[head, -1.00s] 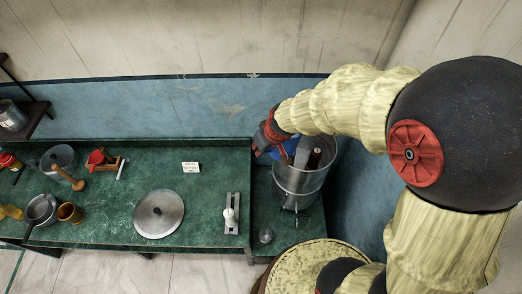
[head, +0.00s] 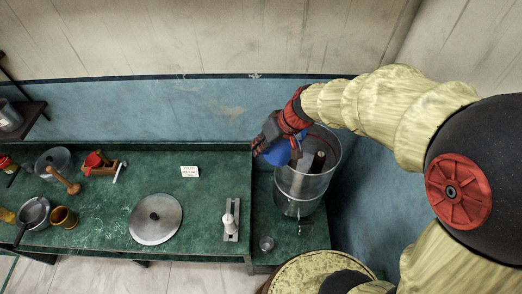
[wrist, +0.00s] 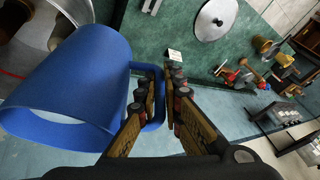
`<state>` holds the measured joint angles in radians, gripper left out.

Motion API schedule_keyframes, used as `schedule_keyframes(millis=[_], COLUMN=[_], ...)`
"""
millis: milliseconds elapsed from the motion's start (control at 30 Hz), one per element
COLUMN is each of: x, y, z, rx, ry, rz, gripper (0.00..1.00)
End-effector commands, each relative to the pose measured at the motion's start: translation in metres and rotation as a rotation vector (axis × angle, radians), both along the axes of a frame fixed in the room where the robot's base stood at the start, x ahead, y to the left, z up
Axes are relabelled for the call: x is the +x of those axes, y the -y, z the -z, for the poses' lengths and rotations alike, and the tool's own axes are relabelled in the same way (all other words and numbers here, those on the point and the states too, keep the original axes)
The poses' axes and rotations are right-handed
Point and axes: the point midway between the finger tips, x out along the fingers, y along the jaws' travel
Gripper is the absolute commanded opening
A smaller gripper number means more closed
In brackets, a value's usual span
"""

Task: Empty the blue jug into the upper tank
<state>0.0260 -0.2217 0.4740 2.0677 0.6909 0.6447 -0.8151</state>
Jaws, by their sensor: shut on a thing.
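My gripper (head: 270,143) is shut on the handle of the blue jug (head: 277,155), at the left rim of the upper tank. In the wrist view the jug (wrist: 75,80) fills the left side, and its handle lies between my fingers (wrist: 164,85). The jug is tilted well over. The upper tank (head: 307,190) is a tall open-topped metal cylinder with a brown upright piece inside. The jug overlaps the tank's rim in the head view; I cannot tell whether they touch. No liquid is clearly visible.
A green worktop (head: 100,205) to the left carries a round metal lid (head: 156,218), a white-handled tool (head: 230,218), a small card (head: 189,171), and several pots at the far left. A small glass (head: 266,243) stands before the tank. A wall is close behind.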

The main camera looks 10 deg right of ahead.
Motion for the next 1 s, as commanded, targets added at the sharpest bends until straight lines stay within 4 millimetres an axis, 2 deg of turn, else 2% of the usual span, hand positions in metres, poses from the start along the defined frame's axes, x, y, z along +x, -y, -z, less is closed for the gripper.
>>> schedule_keyframes(millis=[300, 1000], x=[0.0, 0.006], y=[-0.003, 0.017], z=[-0.017, -0.04], rx=[0.179, 0.598], ry=[-0.058, -0.197], rz=[0.004, 0.002], gripper=[0.0, 0.0])
